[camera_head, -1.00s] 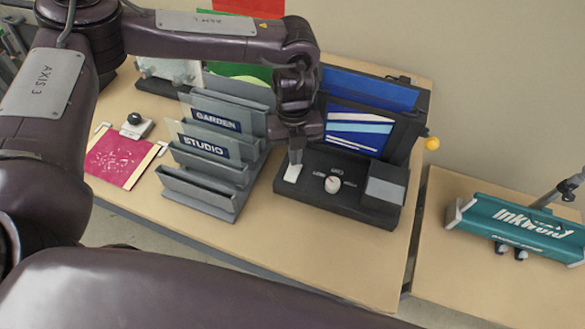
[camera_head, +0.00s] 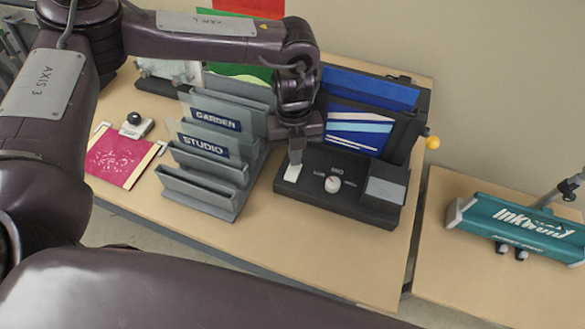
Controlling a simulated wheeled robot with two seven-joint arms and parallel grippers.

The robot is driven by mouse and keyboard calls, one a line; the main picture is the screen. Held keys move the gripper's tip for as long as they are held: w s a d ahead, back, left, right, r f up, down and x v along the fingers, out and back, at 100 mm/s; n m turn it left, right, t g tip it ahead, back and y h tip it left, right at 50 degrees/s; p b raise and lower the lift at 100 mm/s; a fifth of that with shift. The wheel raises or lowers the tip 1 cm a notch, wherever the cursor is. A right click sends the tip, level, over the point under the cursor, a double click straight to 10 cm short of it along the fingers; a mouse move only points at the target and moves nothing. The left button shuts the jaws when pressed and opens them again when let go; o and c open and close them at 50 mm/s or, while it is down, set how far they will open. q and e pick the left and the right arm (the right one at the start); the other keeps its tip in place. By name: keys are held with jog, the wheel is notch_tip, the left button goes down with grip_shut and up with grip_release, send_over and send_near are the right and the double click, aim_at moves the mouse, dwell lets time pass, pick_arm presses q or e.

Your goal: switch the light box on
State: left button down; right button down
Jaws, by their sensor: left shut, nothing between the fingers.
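I cannot tell for certain which thing is the light box. A black machine (camera_head: 318,208) stands on the wooden table, with a round pale knob (camera_head: 332,184) on its front deck and a grey block at its right end. My left gripper (camera_head: 295,158) points down just above this patch, shut and empty. Whether its tips touch the patch cannot be told. A pink speckled panel (camera_head: 118,158) lies flat at the left, with a black-knobbed part (camera_head: 134,119) behind it. My right gripper is not in view.
A grey rack (camera_head: 205,195) with plates reading GARDEN and STUDIO stands left of the machine. Blue sheets (camera_head: 365,90) stand in the machine's back. A yellow ball (camera_head: 432,143) sticks out at its right. A teal Inkwold unit (camera_head: 520,228) is on a second table, across a gap.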

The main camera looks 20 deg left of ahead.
pick_arm(q)
jog(key=shift+f+b, duration=0.45)
jog(key=shift+f, duration=0.3)
jog(key=shift+r, duration=0.1)
jog(key=shift+r+p, duration=2.95)
jog(key=shift+r, duration=0.55)
jog(key=shift+s+f, duration=0.1)
jog(key=shift+s, duration=0.05)
